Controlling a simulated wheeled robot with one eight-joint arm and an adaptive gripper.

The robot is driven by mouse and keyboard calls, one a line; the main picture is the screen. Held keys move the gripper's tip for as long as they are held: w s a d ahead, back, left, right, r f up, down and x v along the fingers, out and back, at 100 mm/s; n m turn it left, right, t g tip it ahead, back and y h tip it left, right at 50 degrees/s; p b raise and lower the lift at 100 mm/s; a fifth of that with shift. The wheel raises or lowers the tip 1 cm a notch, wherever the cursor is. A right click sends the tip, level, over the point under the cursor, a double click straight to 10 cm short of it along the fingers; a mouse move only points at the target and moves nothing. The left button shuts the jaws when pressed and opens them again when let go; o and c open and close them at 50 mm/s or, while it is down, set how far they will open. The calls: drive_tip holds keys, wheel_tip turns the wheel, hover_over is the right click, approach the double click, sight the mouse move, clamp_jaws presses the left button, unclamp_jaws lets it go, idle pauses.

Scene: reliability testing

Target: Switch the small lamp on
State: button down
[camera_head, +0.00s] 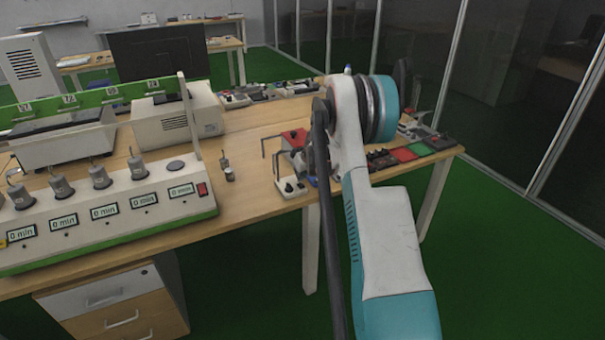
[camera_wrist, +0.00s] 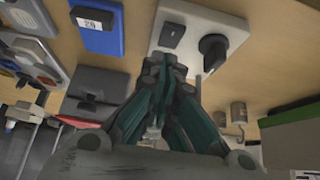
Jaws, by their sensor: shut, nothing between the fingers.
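A white base (camera_wrist: 192,20) with a dark rocker switch (camera_wrist: 172,36) and a round black knob (camera_wrist: 213,48) lies just beyond my fingertips in the wrist view. What looks like the same white base (camera_head: 291,188) stands at the table's front edge in the head view, with a thin bent dark rod rising beside it. It may belong to the small lamp; I cannot tell, and I see no clear lamp head or light. My gripper (camera_wrist: 166,70) is shut and empty, its tips close to the base's near edge below the switch. Whether they touch is unclear.
A blue block (camera_wrist: 98,28) and a grey device (camera_wrist: 28,58) lie left of the base in the wrist view. Small metal weights (camera_wrist: 239,113) are at right.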

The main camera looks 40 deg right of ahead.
drive_tip(key=shift+w+f, duration=0.4)
drive_tip(key=shift+f, duration=0.15)
drive_tip(key=shift+w+f+g, duration=0.25)
drive_tip(key=shift+f+g, duration=0.2)
drive_tip(key=shift+g, duration=0.35)
drive_tip(key=shift+s+g, duration=0.1)
drive_tip(key=shift+g, duration=0.3)
drive_tip(key=shift+s+a+f+y, duration=0.1)
drive_tip(key=shift+s+y, duration=0.2)
drive_tip(key=shift+s, duration=0.1)
